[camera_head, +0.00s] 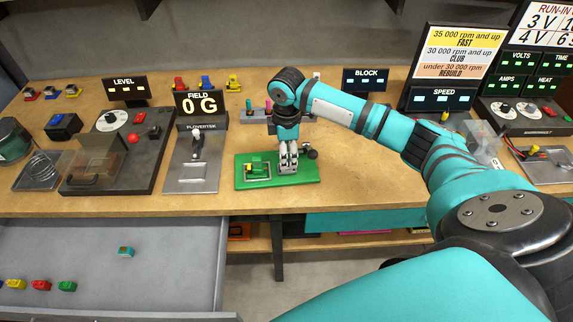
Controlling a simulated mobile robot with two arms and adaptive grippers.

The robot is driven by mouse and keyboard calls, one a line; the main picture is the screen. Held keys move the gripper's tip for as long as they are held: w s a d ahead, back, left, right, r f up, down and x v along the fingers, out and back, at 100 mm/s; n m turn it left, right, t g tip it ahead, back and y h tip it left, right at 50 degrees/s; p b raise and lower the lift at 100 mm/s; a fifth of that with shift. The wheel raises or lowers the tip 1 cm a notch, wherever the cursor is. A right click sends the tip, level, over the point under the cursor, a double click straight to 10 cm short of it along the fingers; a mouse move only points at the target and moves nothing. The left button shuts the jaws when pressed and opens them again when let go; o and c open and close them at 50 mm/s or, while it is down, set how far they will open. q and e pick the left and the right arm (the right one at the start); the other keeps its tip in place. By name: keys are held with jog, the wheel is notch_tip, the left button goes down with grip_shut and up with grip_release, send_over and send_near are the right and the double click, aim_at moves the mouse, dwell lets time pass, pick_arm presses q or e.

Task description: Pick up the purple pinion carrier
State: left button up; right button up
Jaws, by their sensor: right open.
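My right gripper (288,158) points straight down over the right part of the green board (308,172) on the bench, with its fingers close above the board. I see nothing clearly held in it. Small colored pieces stand on a grey rack (253,117) behind the gripper. My wrist hides part of the rack. My left gripper is not in view.
The FIELD display (202,105) stands to the left. An open grey drawer (160,262) juts out at lower left. Bare bench lies right of the board.

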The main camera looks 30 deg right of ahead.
jog(key=shift+w+f+p, duration=0.1)
jog(key=shift+f+p, duration=0.2)
jog(key=shift+f, duration=1.55)
grip_shut()
